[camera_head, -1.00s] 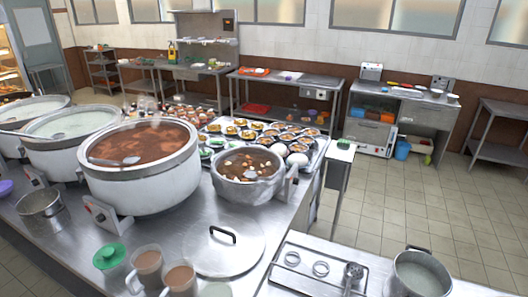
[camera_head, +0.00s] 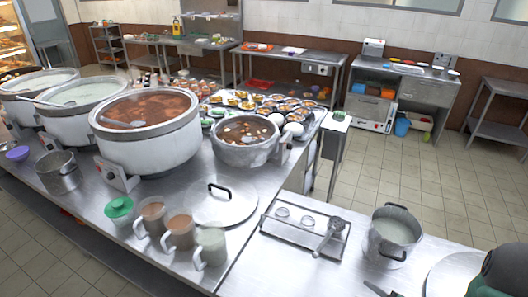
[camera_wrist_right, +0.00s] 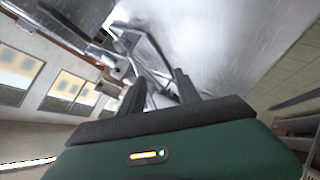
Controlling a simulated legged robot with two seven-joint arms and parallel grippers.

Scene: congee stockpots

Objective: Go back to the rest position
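My right gripper (camera_wrist_right: 160,90) shows in the right wrist view as two dark fingers standing apart beyond a green housing, with nothing visible held between them. In the head view, a dark grey and green part of my right arm (camera_head: 503,270) shows at the lower right corner, over the steel counter. Its fingers cannot be made out there. My left gripper is not in view. A steel pot of pale liquid (camera_head: 393,237) stands on the counter, left of and beyond that arm part. A round lid (camera_head: 447,277) lies partly hidden beside it.
A ladle (camera_head: 330,235) rests on a metal tray (camera_head: 275,232). Large stockpots (camera_head: 150,150), a smaller pot (camera_head: 245,155), a flat lid (camera_head: 222,207) and several cups (camera_head: 180,235) crowd the left counter. A small dark object (camera_head: 380,289) lies at the bottom edge. Tiled floor (camera_head: 420,175) is open beyond.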

